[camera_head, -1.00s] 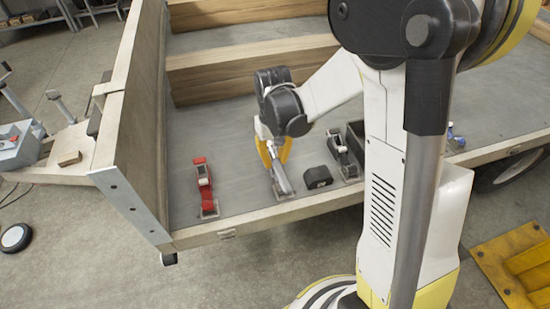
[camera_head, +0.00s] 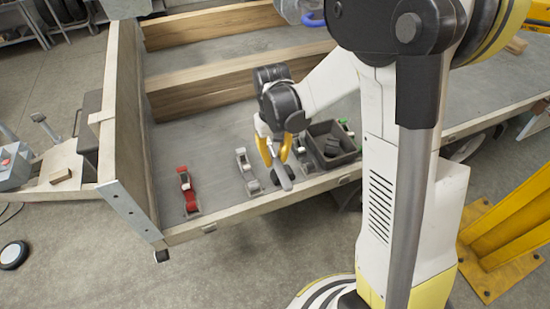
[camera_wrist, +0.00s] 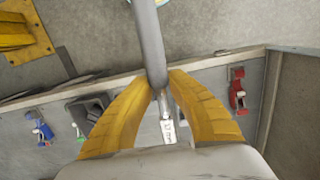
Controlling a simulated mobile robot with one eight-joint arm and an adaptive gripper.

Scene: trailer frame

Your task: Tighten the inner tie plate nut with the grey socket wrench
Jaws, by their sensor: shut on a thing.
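My gripper (camera_head: 275,152) has its yellow fingers closed around the long grey socket wrench (camera_head: 281,177), above the trailer bed near its front edge. In the wrist view, the wrench's shaft (camera_wrist: 151,40) runs up from between the fingers (camera_wrist: 163,90), and a pale part marked with small print shows below. A red clamp (camera_head: 187,190) stands to the left on the bed. A grey-white clamp (camera_head: 246,168) stands between it and the wrench. I cannot make out the tie plate nut in these views.
A dark bin (camera_head: 345,157) stands right of my gripper, with small green and blue items (camera_wrist: 40,128) near it in the wrist view. Wooden beams (camera_head: 210,88) cross the bed behind. The side board (camera_head: 125,120) rises at left. A yellow stand (camera_head: 500,235) is on the floor at right.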

